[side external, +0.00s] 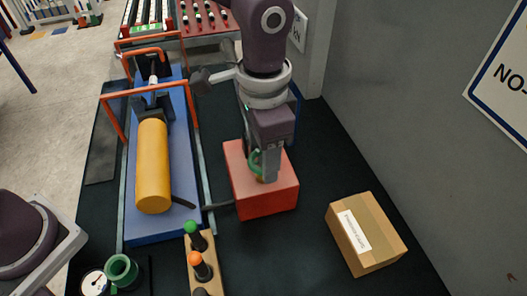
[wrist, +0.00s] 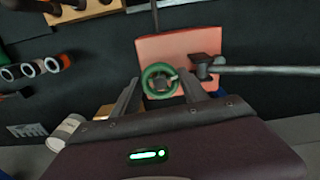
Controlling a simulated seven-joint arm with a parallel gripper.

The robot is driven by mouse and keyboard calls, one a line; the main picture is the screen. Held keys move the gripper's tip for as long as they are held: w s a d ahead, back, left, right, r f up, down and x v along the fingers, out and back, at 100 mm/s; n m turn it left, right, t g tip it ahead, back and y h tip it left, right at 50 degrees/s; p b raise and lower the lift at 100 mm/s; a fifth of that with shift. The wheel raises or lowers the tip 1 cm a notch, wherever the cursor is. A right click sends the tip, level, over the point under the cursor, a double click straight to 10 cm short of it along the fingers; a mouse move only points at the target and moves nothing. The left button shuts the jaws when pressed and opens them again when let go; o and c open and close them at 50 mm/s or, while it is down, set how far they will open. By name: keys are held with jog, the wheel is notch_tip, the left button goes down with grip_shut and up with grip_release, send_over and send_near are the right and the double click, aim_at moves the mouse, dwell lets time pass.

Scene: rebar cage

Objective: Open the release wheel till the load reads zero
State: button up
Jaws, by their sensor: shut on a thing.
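The green release wheel (wrist: 160,81) sits on a red block (wrist: 150,48), with a small brass-coloured centre. In the side view the wheel (side external: 256,160) is partly hidden behind my fingers, on top of the red block (side external: 265,204). My gripper (side external: 268,165) points straight down at the wheel. In the wrist view my gripper (wrist: 159,92) has one finger on each side of the wheel, shut on it. A small round dial (side external: 95,283) with a white face stands at the lower left of the side view. Its reading is too small to make out.
A yellow cylinder (side external: 153,165) lies on a blue bed (side external: 176,210) under orange frames, left of the red block. A cardboard box (side external: 366,233) stands to the right. A wooden rack (side external: 205,275) with several coloured handles is in front. Dark tabletop around the box is clear.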

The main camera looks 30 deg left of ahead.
jog(key=n, duration=0.7)
jog(key=shift+r, duration=0.1)
jog(key=n, duration=0.4)
jog(key=shift+d+n, duration=0.1)
jog(key=shift+n, duration=1.8)
jog(key=o, duration=1.4)
jog(key=shift+c, duration=0.2)
notch_tip(320, 180, up, 7)
